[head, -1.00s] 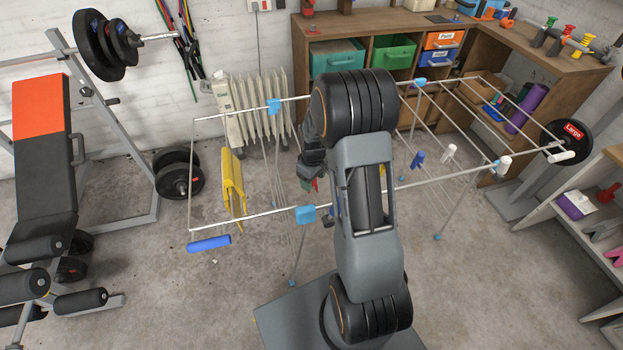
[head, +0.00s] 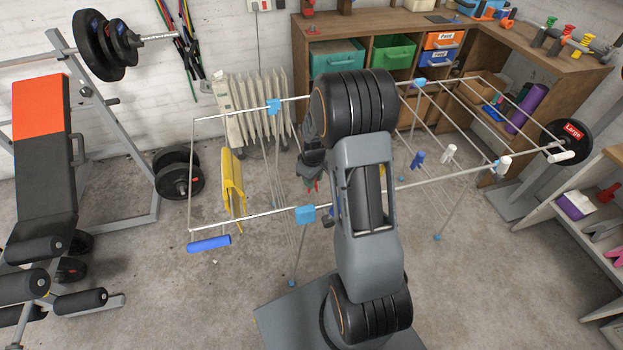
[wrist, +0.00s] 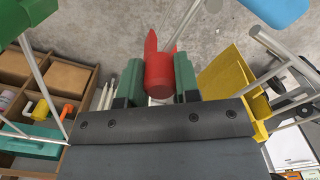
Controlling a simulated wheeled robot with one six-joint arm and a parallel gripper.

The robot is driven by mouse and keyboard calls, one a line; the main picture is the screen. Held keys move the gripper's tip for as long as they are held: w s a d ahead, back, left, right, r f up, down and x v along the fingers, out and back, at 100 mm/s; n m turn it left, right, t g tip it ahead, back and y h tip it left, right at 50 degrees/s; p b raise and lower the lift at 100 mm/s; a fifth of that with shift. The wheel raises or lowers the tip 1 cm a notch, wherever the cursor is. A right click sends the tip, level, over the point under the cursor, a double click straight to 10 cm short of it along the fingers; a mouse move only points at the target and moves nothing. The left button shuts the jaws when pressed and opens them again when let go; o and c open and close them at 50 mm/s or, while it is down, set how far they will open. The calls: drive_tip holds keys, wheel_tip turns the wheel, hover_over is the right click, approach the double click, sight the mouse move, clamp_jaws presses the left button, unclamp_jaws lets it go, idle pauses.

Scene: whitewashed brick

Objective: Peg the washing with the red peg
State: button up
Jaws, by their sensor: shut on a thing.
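My gripper (wrist: 158,82) is shut on the red peg (wrist: 158,72), held between its green fingers with the pointed end beyond them. In the head view my gripper (head: 308,183) is partly hidden by my arm, and only a bit of red shows at its tip. It is over the left half of the drying rack (head: 255,221).
A blue peg (head: 417,159) and white pegs (head: 449,153) are on the rack at right. A radiator (head: 262,110) stands behind, a weight bench (head: 42,160) at left.

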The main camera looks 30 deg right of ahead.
drive_tip(key=shift+c, duration=0.3)
drive_tip(key=shift+r, duration=0.2)
drive_tip(key=shift+r+p, duration=2.65)
drive_tip(key=shift+r, duration=0.9)
